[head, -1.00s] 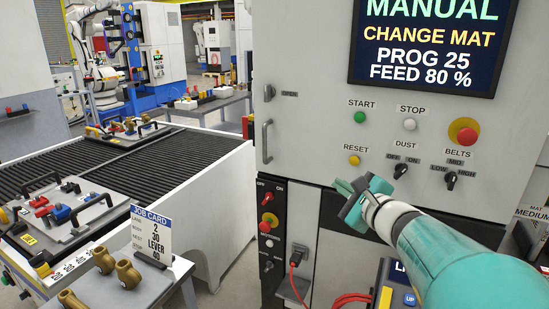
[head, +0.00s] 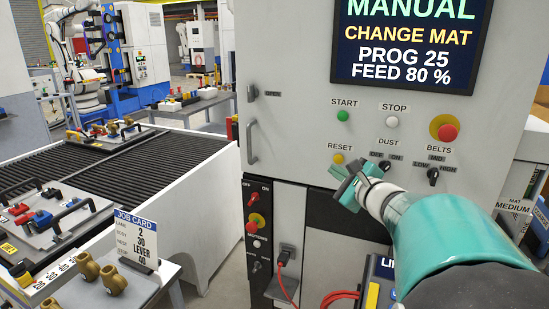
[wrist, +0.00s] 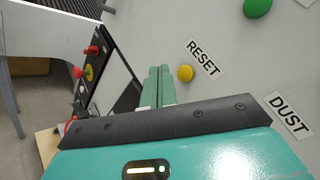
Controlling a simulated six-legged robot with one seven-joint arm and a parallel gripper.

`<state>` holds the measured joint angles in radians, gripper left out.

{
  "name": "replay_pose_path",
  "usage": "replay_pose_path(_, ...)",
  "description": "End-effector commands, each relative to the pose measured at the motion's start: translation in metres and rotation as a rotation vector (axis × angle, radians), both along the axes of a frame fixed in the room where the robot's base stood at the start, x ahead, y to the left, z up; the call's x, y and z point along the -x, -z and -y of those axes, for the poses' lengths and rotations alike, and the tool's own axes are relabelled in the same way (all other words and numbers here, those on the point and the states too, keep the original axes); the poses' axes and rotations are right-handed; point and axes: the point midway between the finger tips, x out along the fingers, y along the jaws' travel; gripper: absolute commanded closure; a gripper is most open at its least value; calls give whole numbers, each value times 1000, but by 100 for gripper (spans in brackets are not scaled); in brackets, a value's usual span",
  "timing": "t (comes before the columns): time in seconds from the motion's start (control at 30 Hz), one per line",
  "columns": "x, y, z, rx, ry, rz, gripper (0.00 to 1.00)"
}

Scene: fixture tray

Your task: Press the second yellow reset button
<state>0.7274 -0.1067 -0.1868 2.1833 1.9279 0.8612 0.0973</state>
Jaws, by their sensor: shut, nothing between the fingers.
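A small round yellow button (head: 338,158) labelled RESET sits on the grey machine panel, below the green START button. It also shows in the wrist view (wrist: 185,73), just right of my fingertips. My gripper (head: 338,180) is just below the button in the head view, its fingers pointing toward the panel. In the wrist view the two green fingers (wrist: 160,70) are shut together with nothing between them. The fingertips appear beside the button; I cannot tell how far they are from the panel surface. This is the only RESET label I see.
The green START button (head: 343,115), white STOP button (head: 392,122), red stop on yellow (head: 446,130) and black DUST knob (head: 384,166) are nearby. A lower black panel (head: 262,225) holds switches. A conveyor (head: 60,170) and job card (head: 136,238) stand left.

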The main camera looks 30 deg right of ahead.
Motion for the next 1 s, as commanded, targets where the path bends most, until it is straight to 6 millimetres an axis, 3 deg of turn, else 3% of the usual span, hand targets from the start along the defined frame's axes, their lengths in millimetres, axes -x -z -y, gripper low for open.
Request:
replay_pose_path(0.3,-17,0,22,1,-1,-1,100)
replay_pose_path(1.0,-18,0,23,1,-1,0,100)
